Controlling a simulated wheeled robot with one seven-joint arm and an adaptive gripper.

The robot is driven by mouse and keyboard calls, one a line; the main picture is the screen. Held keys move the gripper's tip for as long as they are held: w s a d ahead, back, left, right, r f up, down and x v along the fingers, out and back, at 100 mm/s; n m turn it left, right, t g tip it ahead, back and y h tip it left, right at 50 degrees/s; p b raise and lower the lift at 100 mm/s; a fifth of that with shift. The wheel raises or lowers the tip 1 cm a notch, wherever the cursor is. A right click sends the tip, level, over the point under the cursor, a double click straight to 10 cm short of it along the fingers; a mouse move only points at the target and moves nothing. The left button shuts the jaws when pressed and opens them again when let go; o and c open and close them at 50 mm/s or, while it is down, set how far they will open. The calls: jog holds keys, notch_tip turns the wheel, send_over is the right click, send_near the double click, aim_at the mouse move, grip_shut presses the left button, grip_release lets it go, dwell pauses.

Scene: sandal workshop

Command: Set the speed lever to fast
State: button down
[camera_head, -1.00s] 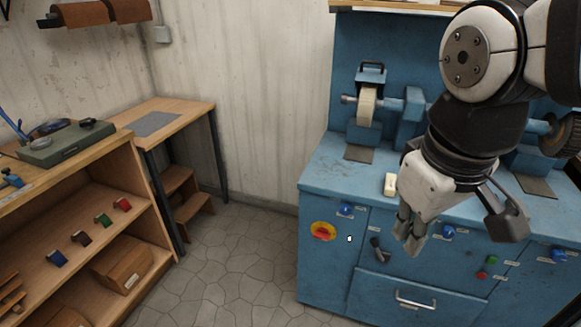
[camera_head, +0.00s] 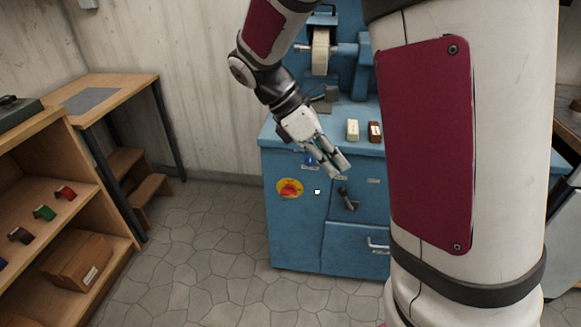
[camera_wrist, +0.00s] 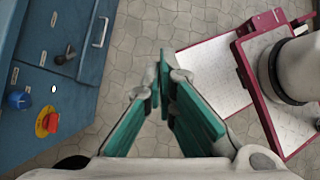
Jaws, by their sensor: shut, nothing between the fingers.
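The black speed lever (camera_head: 347,200) sits on the front panel of the blue machine (camera_head: 293,238), below a small label too small to read. It also shows in the wrist view (camera_wrist: 66,55), on the panel at the left. My gripper (camera_head: 343,170) is in front of the machine's upper front, above and slightly left of the lever in the head view, and apart from it. In the wrist view my gripper's green-padded fingers (camera_wrist: 163,78) come together at the tips with nothing between them, over the floor and to the right of the lever.
A red knob on a yellow plate (camera_head: 289,187) and a blue knob (camera_head: 309,159) are near the lever. A drawer handle (camera_head: 378,245) is below right. The floor in front is clear.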

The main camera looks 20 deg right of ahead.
jog(key=w+f+n+t+h+b, duration=0.1)
jog(key=w+f+n+h+b, duration=0.3)
jog(key=f+n, duration=0.4)
jog(key=w+d+f+n+t+h+b, duration=0.1)
jog(key=w+f+n+h+b, duration=0.4)
jog(key=f, duration=1.3)
jog(key=w+d+f+n+t+h+b, duration=0.1)
jog(key=w+f+n+h+b, duration=0.3)
jog(key=w+f+n+h, duration=0.4)
notch_tip(320, 180, down, 5)
jog(key=w+n, duration=0.1)
jog(key=n, duration=0.2)
jog(key=shift+w+f+n+b, duration=0.15)
jog(key=shift+w+n+b, duration=0.15)
jog(key=shift+w+n, duration=0.1)
jog(key=shift+d, duration=0.1)
send_near(347, 199)
jog(key=d+r, duration=0.1)
jog(key=r, duration=0.1)
jog(key=d+r, duration=0.1)
jog(key=w+d+r, duration=0.1)
jog(key=r, duration=0.1)
jog(key=shift+d+r, duration=0.3)
jog(key=shift+r, duration=0.05)
